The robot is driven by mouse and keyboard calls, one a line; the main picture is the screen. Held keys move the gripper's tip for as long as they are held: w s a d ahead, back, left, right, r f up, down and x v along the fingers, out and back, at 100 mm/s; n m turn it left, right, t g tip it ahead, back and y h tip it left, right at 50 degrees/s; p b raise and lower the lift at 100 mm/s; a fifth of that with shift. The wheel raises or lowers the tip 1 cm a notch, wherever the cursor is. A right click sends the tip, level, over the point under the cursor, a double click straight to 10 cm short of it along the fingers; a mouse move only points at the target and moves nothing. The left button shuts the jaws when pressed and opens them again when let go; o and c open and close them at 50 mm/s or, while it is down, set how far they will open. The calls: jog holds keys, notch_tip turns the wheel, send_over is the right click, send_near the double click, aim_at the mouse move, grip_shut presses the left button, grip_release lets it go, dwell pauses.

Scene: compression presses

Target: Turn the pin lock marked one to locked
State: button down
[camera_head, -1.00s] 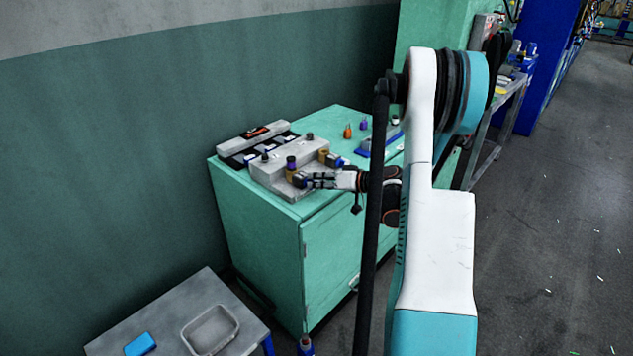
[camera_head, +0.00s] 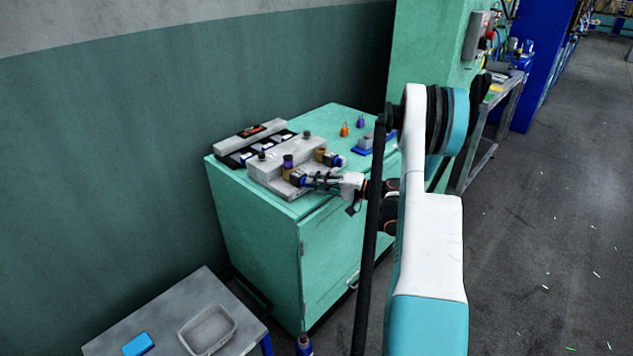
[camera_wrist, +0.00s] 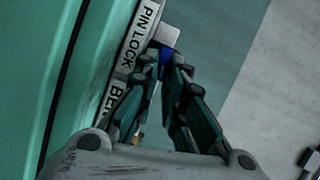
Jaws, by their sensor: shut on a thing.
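A grey fixture block (camera_head: 268,172) sits on the green cabinet top. Two pin locks with brass collars and dark knobs stick out of its front: the near pin lock (camera_head: 291,175) and the far pin lock (camera_head: 322,155). No number is readable on either. My gripper (camera_head: 305,180) reaches in from the right and is shut on the near pin lock's knob. In the wrist view, my gripper (camera_wrist: 165,66) has its fingertips around a blue part of the knob (camera_wrist: 166,60), below a grey end.
The green cabinet (camera_head: 250,225) stands against the wall. A tray of parts (camera_head: 243,150) lies behind the block. Orange (camera_head: 344,130) and purple (camera_head: 360,121) padlock-like pieces stand farther back. A low grey table (camera_head: 165,310) with a bin (camera_head: 208,330) is at the lower left.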

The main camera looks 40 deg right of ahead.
jog(key=shift+a+f, duration=0.25)
dwell(0.4)
jog(key=c, duration=1.7)
grip_release()
jog(key=shift+r+m, duration=0.1)
jog(key=shift+m, duration=0.2)
jog(key=shift+d, duration=0.1)
